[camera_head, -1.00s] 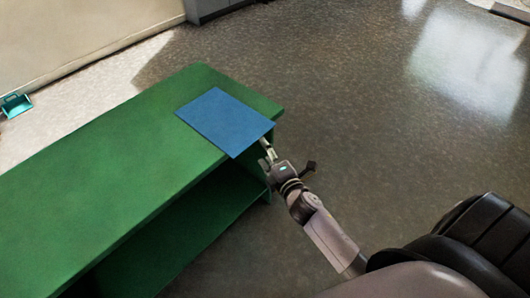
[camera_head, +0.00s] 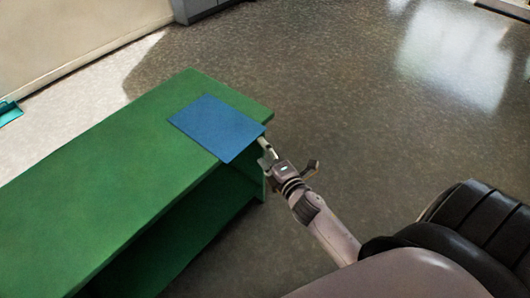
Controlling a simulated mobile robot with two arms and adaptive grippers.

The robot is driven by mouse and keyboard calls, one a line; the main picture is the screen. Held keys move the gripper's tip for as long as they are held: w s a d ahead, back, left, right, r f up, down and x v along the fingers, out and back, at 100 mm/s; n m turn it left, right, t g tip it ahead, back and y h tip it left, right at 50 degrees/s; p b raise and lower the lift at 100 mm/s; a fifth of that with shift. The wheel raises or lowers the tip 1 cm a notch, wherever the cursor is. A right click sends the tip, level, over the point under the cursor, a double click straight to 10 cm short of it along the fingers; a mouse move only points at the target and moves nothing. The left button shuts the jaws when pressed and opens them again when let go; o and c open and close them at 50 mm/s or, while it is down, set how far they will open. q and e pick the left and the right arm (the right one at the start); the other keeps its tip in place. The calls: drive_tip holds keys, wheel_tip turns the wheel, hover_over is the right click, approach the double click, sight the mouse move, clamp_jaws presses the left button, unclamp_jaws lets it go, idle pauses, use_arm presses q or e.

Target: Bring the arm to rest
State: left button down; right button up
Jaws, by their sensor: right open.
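My right gripper (camera_head: 265,153) is open and empty at the right edge of the green table, close to the near corner of a blue sheet. Its arm comes in from the lower right. The blue sheet (camera_head: 215,126) lies flat on the right end of the green table (camera_head: 110,190). Whether a fingertip touches the sheet or the table edge cannot be told. My left gripper is not in view.
The green table has a lower shelf (camera_head: 190,235) in shadow. Open floor (camera_head: 350,110) lies to the right and behind. A grey cabinet (camera_head: 195,10) stands at the back, and a teal object (camera_head: 9,112) lies at the left edge.

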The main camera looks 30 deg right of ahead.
drive_tip(key=s+f+m+g, duration=0.2)
drive_tip(key=f, duration=0.6)
drive_tip(key=s+f+m+g, duration=0.2)
drive_tip(key=s+f, duration=0.1)
drive_tip(key=f, duration=0.4)
drive_tip(key=s+a+f+m+g, duration=0.1)
drive_tip(key=s+f+m+g, duration=0.2)
drive_tip(key=s+f, duration=0.7)
drive_tip(key=s+a+f+m+g, duration=0.2)
drive_tip(key=s+f+m+g, duration=0.2)
drive_tip(key=s+f, duration=0.7)
wheel_tip(320, 180, down, 2)
drive_tip(key=shift+a+f+m, duration=0.15)
drive_tip(key=shift+a+m, duration=0.15)
drive_tip(key=s+f+m+g, duration=0.1)
drive_tip(key=s+f, duration=0.1)
drive_tip(key=s, duration=0.3)
drive_tip(key=s+f+m+g, duration=0.2)
drive_tip(key=s, duration=0.4)
drive_tip(key=s+a+f+m+g, duration=0.1)
drive_tip(key=s+f, duration=0.1)
drive_tip(key=s, duration=0.4)
drive_tip(key=shift+s+f+y, duration=0.2)
drive_tip(key=shift+y, duration=0.1)
drive_tip(key=shift+c, duration=0.2)
